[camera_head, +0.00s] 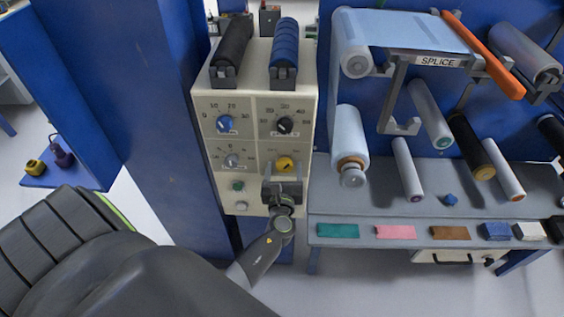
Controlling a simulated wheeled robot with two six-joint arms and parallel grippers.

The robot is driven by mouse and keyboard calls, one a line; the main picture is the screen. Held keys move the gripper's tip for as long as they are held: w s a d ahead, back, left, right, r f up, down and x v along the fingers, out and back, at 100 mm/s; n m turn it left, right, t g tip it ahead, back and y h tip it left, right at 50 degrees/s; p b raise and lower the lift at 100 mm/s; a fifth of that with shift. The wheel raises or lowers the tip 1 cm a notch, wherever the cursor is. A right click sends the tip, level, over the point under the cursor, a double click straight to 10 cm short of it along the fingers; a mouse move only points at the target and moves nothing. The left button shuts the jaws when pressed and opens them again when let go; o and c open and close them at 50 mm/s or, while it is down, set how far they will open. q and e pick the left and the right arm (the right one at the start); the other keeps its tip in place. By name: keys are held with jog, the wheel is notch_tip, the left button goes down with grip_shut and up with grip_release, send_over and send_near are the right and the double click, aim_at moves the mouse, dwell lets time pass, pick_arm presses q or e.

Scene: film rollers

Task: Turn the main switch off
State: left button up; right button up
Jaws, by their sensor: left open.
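A cream control box (246,119) stands left of centre with dials on its front. No readable label shows which control is the main switch. My left gripper (284,172) is open at the lower right of the box front, just below the yellow knob. It hides that part of the panel; contact cannot be told. My right gripper is not in view.
A black roller (232,47) and a blue roller (285,45) lie on the box top. To the right, a grey bench (400,205) stands under several rollers and a splice stand (438,62). A blue column (135,95) rises on the left.

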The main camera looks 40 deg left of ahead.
pick_arm(q)
jog(key=shift+r, duration=0.1)
jog(key=shift+d, duration=0.1)
jog(key=shift+c, duration=0.8)
jog(key=c, duration=0.8)
jog(key=shift+c, duration=0.2)
